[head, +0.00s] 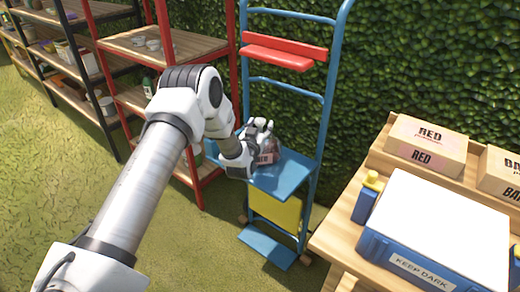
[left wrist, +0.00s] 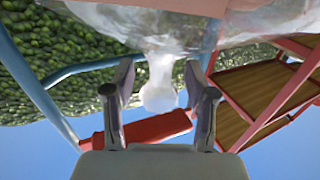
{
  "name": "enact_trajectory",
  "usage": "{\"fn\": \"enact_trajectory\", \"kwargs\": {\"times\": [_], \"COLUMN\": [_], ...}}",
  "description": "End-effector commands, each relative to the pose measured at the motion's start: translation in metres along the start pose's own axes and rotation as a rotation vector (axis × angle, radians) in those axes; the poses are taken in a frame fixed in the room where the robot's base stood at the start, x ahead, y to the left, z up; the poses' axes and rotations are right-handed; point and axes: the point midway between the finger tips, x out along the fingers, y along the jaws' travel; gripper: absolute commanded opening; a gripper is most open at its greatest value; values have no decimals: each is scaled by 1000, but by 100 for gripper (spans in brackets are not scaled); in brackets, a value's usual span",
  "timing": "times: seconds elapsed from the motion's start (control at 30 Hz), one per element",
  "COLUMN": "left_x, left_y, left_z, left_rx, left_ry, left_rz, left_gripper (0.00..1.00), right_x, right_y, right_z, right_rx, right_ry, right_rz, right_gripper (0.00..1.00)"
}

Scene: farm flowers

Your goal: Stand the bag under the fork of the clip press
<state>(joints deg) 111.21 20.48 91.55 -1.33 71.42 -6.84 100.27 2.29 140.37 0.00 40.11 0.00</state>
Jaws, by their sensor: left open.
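The clip press is a blue upright frame (head: 331,100) with a red fork (head: 285,52) high on it and a blue shelf (head: 290,174) lower down. A clear bag with a pink-and-dark label (head: 266,157) appears to stand on that shelf, below the fork; its base is partly hidden by my gripper. My left gripper (head: 260,130) is open at the bag's top. In the left wrist view, the bag's pale gathered neck (left wrist: 160,72) lies between the two spread fingers. The red fork (left wrist: 150,130) shows beyond. My right gripper is out of view.
A wooden table (head: 335,235) at the right holds a blue box (head: 440,215) with a white top, cardboard boxes (head: 425,145) and a blue bottle (head: 367,198). Red-framed shelves (head: 230,60) stand close at the left. A hedge (head: 420,50) is behind.

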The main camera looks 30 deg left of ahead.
Motion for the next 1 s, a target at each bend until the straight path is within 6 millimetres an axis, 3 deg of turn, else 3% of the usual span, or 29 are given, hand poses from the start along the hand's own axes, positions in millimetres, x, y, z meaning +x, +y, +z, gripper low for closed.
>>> {"fn": "enact_trajectory", "kwargs": {"times": [0.03, 0.2, 0.63, 1.0], "left_x": [0, 0, 0, 0], "left_y": [0, 0, 0, 0], "left_z": [0, 0, -4, -27], "left_rx": [0, 0, 0, -1], "left_ry": [0, 0, 4, 4], "left_rz": [0, 0, 0, 0], "left_gripper": [56, 0, 0, 0], "right_x": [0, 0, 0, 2], "right_y": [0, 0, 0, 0], "right_z": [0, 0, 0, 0], "right_rx": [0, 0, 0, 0], "right_ry": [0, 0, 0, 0], "right_rz": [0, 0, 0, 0], "right_gripper": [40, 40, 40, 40]}}
